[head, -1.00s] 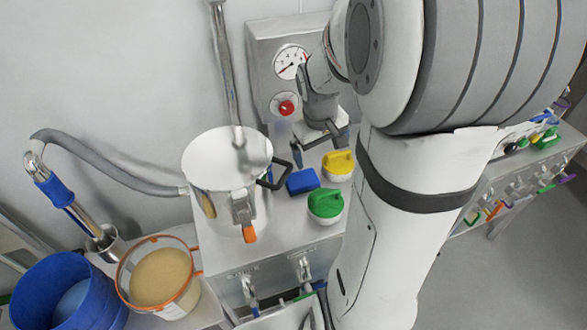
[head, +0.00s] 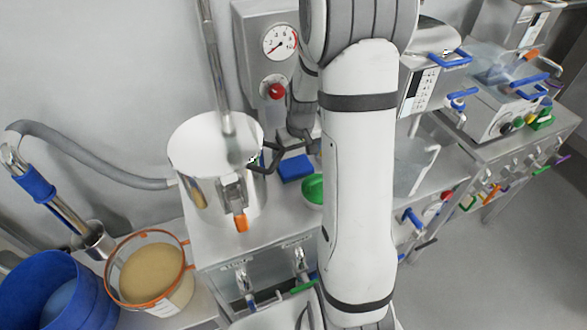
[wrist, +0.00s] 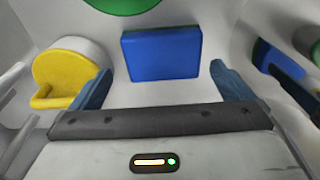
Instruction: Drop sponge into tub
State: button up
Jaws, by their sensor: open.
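The sponge, a blue block (head: 296,168), lies on the steel bench top between the steel pot and the green-lidded jar. In the wrist view the sponge (wrist: 162,52) is beyond my fingertips, roughly centred between them. My gripper (wrist: 160,84) is open and empty, its two blue-grey fingers apart. In the head view my gripper (head: 294,146) is behind the sponge, on the wall side, partly hidden by my arm. A round blue tub (head: 82,297) stands at the lower left; which vessel the task means is not marked.
A steel pot (head: 205,180) with a black side handle stands just left of the sponge. A green-lidded jar (head: 313,188) is close in front; a yellow-lidded jar (wrist: 72,72) shows in the wrist view. An orange-rimmed clear container (head: 180,287) of tan powder stands beside the blue tub.

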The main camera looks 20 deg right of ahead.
aim_at(295, 165)
jog(key=f, duration=0.4)
jog(key=shift+w+a+f, duration=0.15)
jog(key=shift+w+a, duration=0.05)
jog(key=shift+w, duration=0.2)
jog(key=c, duration=0.8)
